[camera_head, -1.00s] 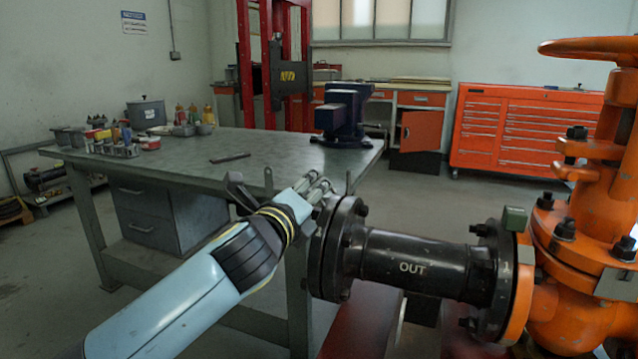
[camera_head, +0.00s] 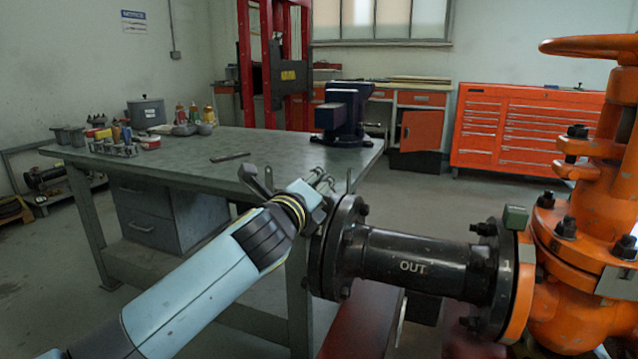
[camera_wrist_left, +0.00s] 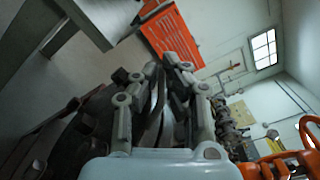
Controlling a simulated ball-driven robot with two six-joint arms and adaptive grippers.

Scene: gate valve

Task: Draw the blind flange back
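The blind flange (camera_head: 319,256) is a dark round plate at the left end of the black pipe spool marked OUT (camera_head: 412,262). It sits close against the spool's own flange, with bolts around the rim. My left gripper (camera_head: 324,180) is at the flange's upper left edge in the head view. In the left wrist view, the fingers of my left gripper (camera_wrist_left: 163,68) stand a little apart with dark curved plate edges between and behind them. I cannot tell whether they are clamped on the flange. My right gripper is not in view.
The orange gate valve (camera_head: 575,220) stands at the right, joined to the spool. A steel workbench (camera_head: 210,170) with a blue vise (camera_head: 342,112) and small parts is behind my left arm. A red tool cabinet (camera_head: 525,130) stands at the back. A red surface (camera_head: 362,325) lies below the spool.

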